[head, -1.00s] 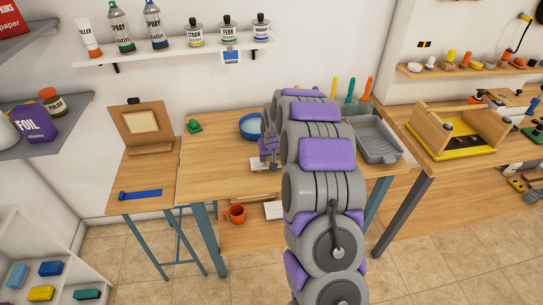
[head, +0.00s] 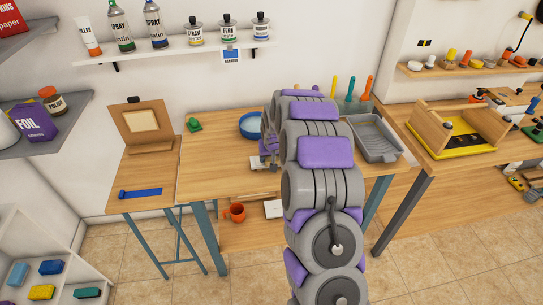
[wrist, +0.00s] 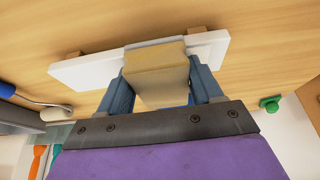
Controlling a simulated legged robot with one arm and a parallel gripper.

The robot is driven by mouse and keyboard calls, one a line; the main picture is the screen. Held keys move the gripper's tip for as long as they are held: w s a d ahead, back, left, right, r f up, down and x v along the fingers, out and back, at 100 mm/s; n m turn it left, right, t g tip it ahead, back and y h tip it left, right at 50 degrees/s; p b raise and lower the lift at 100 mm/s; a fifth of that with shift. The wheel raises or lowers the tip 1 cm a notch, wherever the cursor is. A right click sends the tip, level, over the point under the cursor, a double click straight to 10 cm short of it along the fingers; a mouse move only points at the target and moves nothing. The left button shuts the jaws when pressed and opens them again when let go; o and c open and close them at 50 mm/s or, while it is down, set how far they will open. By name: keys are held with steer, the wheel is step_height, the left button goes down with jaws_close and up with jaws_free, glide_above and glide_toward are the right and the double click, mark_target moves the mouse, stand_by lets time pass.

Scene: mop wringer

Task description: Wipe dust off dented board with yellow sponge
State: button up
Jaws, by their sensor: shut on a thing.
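My gripper (wrist: 160,82) is shut on the tan-yellow sponge (wrist: 156,66) in the wrist view, with a blue-grey finger on each side. The sponge's far end overlaps the white board (wrist: 84,70), about midway along its length; I cannot tell for sure whether it presses on it. No dent or dust can be made out. In the head view my gripper (head: 268,152) is low over the workbench, left of my arm. Only a small pale part of the board (head: 259,164) shows there; my arm hides the rest, and the sponge cannot be made out.
The workbench (head: 210,170) holds a blue bowl (head: 252,126) behind my gripper and a grey paint tray (head: 376,140) to the right. A green object (head: 194,125) stands at the back left. The bench's left part is clear. An orange mug (head: 236,212) sits below.

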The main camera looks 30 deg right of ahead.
mark_target(255, 162)
steer(key=shift+f, duration=0.15)
steer(key=shift+a, duration=0.1)
steer(key=shift+a, duration=0.2)
steer(key=shift+w+a+p, duration=0.25)
steer(key=shift+a, duration=0.65)
steer(key=shift+w+a+p, duration=0.2)
steer(key=shift+w+a, duration=0.1)
steer(key=shift+a, duration=0.6)
steer(key=shift+w+a+p, duration=0.25)
steer(key=shift+a, duration=0.65)
steer(key=shift+d, duration=0.15)
steer(key=shift+s+d+p, duration=0.3)
steer(key=shift+d+p, duration=0.05)
steer(key=shift+d, duration=0.6)
steer(key=shift+s+d+p, duration=0.25)
steer(key=shift+d+p, duration=0.15)
steer(key=shift+d, duration=0.5)
steer(key=shift+s+d+p, duration=0.3)
steer(key=shift+d+p, duration=0.05)
steer(key=shift+d, duration=0.6)
steer(key=shift+w+a, duration=0.1)
steer(key=shift+a, duration=0.05)
steer(key=shift+w+a, duration=0.25)
steer(key=shift+a, duration=0.65)
steer(key=shift+w+a, duration=0.25)
steer(key=shift+a, duration=0.7)
steer(key=shift+w+a, duration=0.25)
steer(key=shift+a, duration=0.65)
